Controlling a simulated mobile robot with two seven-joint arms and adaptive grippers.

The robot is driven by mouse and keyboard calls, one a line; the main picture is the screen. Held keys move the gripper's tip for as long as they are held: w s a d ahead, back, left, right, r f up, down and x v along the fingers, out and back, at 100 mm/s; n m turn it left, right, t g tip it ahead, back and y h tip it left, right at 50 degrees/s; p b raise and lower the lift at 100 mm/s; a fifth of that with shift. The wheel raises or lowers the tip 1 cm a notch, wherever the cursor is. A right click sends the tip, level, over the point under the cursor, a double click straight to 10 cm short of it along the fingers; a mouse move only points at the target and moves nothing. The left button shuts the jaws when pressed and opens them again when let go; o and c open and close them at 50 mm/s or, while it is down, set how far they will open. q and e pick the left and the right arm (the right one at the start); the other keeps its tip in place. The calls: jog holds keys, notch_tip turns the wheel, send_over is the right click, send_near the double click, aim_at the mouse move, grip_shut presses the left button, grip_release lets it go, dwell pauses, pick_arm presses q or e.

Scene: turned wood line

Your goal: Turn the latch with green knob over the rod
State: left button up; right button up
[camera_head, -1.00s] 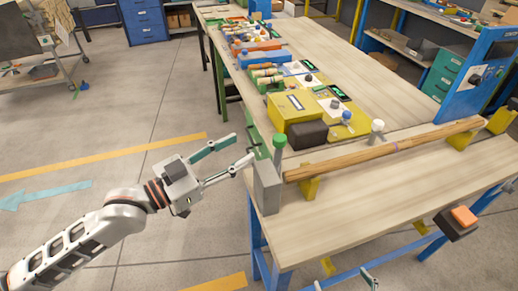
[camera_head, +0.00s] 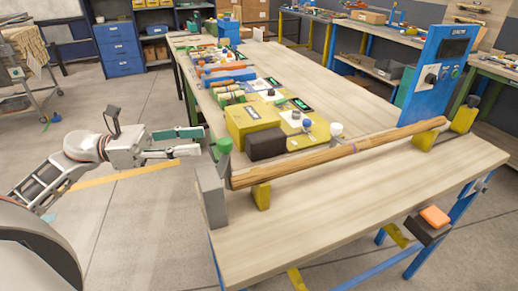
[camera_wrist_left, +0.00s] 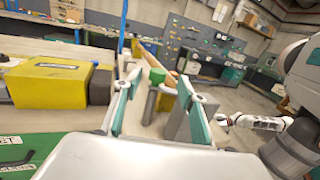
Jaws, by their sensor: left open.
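The wooden rod (camera_head: 340,152) lies across yellow supports along the bench. At its left end a grey block (camera_head: 212,192) carries the latch's green knob (camera_head: 224,146) on a short post. My left gripper (camera_head: 203,142) is open and empty just left of the green knob, fingers pointing at it. In the left wrist view the green knob (camera_wrist_left: 157,75) shows ahead, between the two spread fingers of my left gripper (camera_wrist_left: 158,90); I see no contact. My right gripper (camera_wrist_left: 223,121) is small at the right of that view, its jaws unclear.
A white knob (camera_head: 336,130) stands behind the rod. A yellow box (camera_head: 252,118) and a black block (camera_head: 266,145) sit close behind the rod's left end. An orange button on a dark box (camera_head: 433,217) is at the front edge. The bench front is clear.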

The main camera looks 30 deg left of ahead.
aim_at(224, 141)
pick_arm(q)
jog(key=shift+m+g, duration=0.3)
jog(key=shift+m, duration=0.2)
jog(key=shift+f+p+x, duration=0.15)
jog(key=shift+f+x, duration=0.05)
jog(key=shift+x, duration=1.1)
jog(key=shift+f+p+x, duration=0.15)
jog(key=shift+f+x, duration=0.05)
jog(key=shift+x, duration=1.05)
jog(key=shift+f+p+x, duration=0.15)
jog(key=shift+x, duration=1.15)
jog(key=shift+w, duration=0.1)
grip_shut()
